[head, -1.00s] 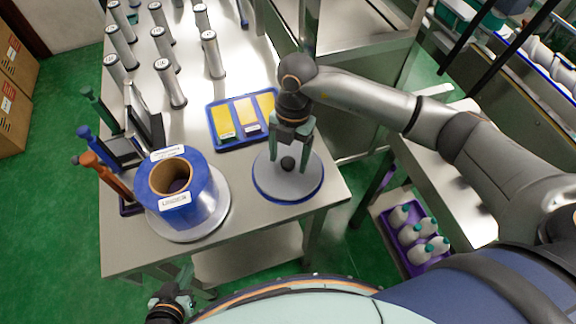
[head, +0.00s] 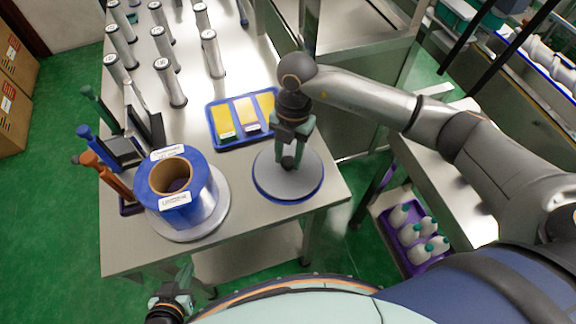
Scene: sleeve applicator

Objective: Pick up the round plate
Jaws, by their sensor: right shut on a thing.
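The round plate (head: 287,186) is a grey disc with a blue rim and a dark knob at its middle. It lies near the front right corner of the metal table (head: 150,251). My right gripper (head: 289,162) points down over the plate's centre and is shut on the knob, which its fingers partly hide. The plate looks flat, and I see no clear gap under it. My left gripper (head: 172,296) is low at the bottom left, in front of the table and away from the plate.
A blue-wrapped roll (head: 197,204) on a round base stands left of the plate. A blue tray (head: 217,141) with yellow cards lies just behind it. Several metal cylinders (head: 212,55) stand further back. A purple crate of bottles (head: 413,268) is at the lower right.

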